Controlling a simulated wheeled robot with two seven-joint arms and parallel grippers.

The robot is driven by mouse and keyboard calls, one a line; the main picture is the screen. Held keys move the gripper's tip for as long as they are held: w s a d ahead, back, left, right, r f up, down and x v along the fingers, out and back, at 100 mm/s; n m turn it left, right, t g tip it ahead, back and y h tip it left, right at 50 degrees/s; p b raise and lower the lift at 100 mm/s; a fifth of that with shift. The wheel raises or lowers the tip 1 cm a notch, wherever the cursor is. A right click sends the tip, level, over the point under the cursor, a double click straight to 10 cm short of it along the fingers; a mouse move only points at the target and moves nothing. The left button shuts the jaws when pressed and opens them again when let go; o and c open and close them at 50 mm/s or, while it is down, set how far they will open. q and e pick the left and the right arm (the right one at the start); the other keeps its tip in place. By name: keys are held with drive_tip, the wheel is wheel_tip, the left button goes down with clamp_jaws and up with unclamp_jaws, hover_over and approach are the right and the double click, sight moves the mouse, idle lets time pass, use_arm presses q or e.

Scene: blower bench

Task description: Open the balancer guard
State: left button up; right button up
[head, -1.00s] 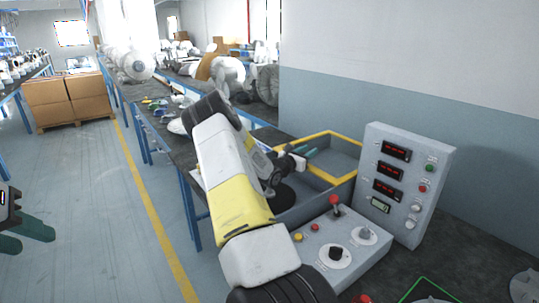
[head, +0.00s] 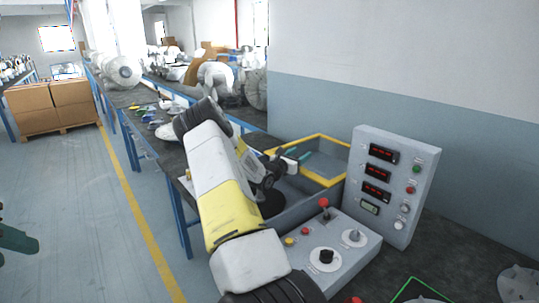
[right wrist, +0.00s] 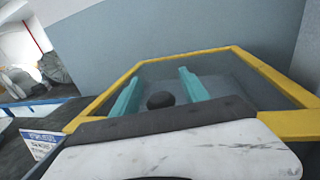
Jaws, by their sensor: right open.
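The balancer guard shows as a yellow frame (head: 334,140) around the top of a grey box on the bench. It also fills much of the right wrist view (right wrist: 190,54). The area inside the frame looks grey; I cannot tell whether a clear panel fills it. My right gripper (head: 298,156) is over the frame's near left part, its teal fingers apart and empty. In the right wrist view its fingers (right wrist: 158,78) stand on either side of a dark round knob (right wrist: 161,100); contact is unclear. My left gripper (head: 18,240) is partly cut off at the left edge.
A control box (head: 325,252) with a red-knobbed lever and dials stands in front of the guard. An upright panel (head: 392,185) with red displays and buttons is to its right. A wall (head: 400,110) rises behind. Open floor (head: 90,210) lies to the left.

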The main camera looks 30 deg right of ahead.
drive_tip(key=v, duration=0.7)
drive_tip(key=shift+a, duration=0.35)
drive_tip(key=shift+s, duration=0.15)
drive_tip(key=s+a+r+m+g+y, duration=0.3)
drive_tip(key=s+a+m, duration=0.2)
drive_tip(key=s+m, duration=0.2)
drive_tip(key=s+a+r+m+g+y, duration=0.2)
drive_tip(key=s+a+m+g+y, duration=0.1)
drive_tip(key=s+a+m, duration=0.25)
drive_tip(key=s+a+r+m+t+y, duration=0.2)
drive_tip(key=s+a+r+y, duration=0.2)
drive_tip(key=a, duration=0.7)
drive_tip(key=s+a+r+m+t+y, duration=0.2)
drive_tip(key=s+a+r+m+y, duration=0.1)
drive_tip(key=a, duration=0.8)
drive_tip(key=s+a+r+m+t+y, duration=0.3)
drive_tip(key=s+a+r+y, duration=0.3)
drive_tip(key=a, duration=0.5)
drive_tip(key=shift+s+a, duration=0.3)
drive_tip(key=shift+s, duration=0.15)
